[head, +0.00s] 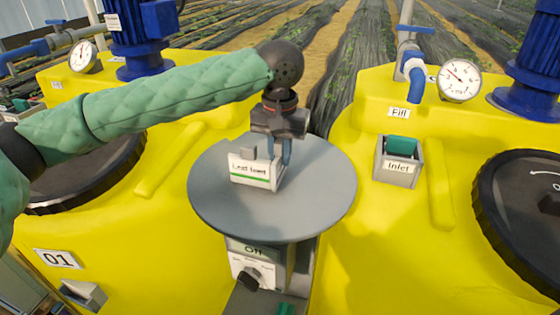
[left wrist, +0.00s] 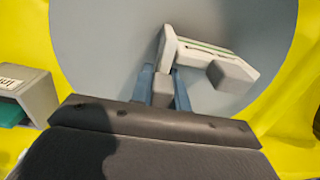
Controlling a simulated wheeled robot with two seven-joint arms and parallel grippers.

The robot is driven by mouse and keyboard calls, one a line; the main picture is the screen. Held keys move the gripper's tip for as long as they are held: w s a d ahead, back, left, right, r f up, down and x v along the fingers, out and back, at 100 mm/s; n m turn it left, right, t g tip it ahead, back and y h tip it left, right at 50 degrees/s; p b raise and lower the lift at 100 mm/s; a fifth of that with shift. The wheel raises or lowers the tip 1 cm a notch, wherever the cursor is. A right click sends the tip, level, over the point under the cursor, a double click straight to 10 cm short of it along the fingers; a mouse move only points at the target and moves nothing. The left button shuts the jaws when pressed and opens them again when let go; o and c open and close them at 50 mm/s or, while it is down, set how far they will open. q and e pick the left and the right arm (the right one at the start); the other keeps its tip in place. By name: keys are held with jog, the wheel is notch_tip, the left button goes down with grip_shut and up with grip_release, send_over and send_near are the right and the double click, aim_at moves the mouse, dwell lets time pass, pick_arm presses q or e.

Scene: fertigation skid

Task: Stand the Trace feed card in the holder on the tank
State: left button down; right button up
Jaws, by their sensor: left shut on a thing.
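My left gripper (head: 280,160) points down over the round grey table and is shut on the grey tab of a white card (head: 278,172), seen nearly edge-on. In the left wrist view the tab sits between the blue fingers (left wrist: 163,88), and the white card (left wrist: 168,46) extends beyond them. Its label is hidden, so I cannot confirm that it is Trace feed. A second white card (head: 250,174), with a green stripe and a label like "Leaf feed", stands beside it; I cannot tell whether they touch. A grey holder (head: 397,176) labelled "Inlet" is on the right tank.
The round grey table (head: 320,205) stands between two yellow tanks. A green piece (head: 401,147) sits in the Inlet holder. Another grey holder (head: 85,293) is on the left tank below "01". A knob box (head: 252,270) is under the table. The table's right side is clear.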

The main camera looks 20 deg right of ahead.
pick_arm(q)
jog(key=shift+f, duration=0.15)
jog(key=shift+f, duration=0.15)
jog(key=c, duration=1.4)
grip_release()
jog(key=shift+o, duration=0.2)
